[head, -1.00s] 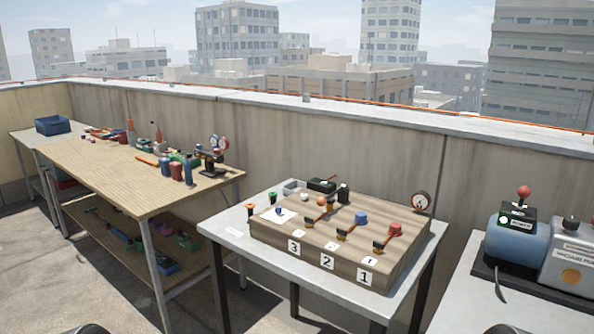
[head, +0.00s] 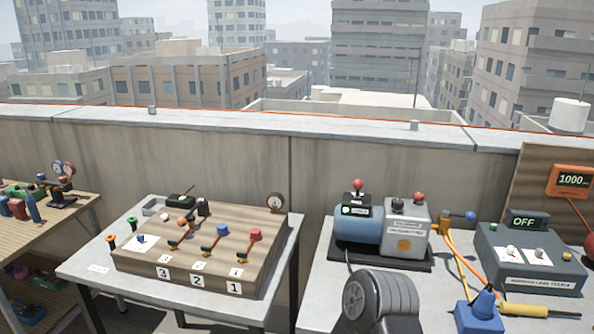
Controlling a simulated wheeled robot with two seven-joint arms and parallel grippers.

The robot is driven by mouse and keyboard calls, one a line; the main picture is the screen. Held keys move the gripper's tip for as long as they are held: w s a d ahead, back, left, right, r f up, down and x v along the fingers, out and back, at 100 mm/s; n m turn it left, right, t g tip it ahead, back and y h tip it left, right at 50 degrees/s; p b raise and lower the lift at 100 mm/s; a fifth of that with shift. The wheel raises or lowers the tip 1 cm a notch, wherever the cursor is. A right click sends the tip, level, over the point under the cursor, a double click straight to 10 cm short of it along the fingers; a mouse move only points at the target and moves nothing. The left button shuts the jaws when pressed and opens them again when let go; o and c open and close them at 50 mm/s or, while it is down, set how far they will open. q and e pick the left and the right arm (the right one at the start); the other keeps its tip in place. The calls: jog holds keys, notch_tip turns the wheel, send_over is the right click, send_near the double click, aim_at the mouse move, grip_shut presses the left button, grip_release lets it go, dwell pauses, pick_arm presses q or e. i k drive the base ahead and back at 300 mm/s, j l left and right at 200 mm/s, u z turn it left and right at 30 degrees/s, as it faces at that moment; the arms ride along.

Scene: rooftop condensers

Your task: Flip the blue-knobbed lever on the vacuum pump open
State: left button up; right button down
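The vacuum pump, a blue cylinder joined to a grey box (head: 403,240), stands on a black base on the grey table at right. The blue-knobbed lever (head: 470,216) sits on a yellow valve body just right of the pump. Its blue knob points to the right. Whether the valve is open cannot be read from this view. A dark ribbed part that looks like my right arm rises at the bottom edge in front of the pump, apart from the lever. No fingertips of either gripper show.
Red-knobbed parts (head: 358,185) top the pump. A yellow hose runs from the valve. A grey unit reading OFF (head: 528,262) stands right of it, with a blue device (head: 480,312) in front. A wooden panel with numbered levers (head: 200,252) is on the left table.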

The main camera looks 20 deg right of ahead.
aim_at(470, 217)
jog(key=k+l+z, duration=0.15)
jog(key=l+z, duration=0.15)
jog(key=k+l+z, duration=0.15)
jog(key=l+z, duration=0.15)
jog(key=l, duration=0.15)
jog(key=l+z, duration=0.3)
jog(key=k+l+z, duration=0.1)
jog(key=l+z, duration=0.2)
jog(key=l, duration=0.25)
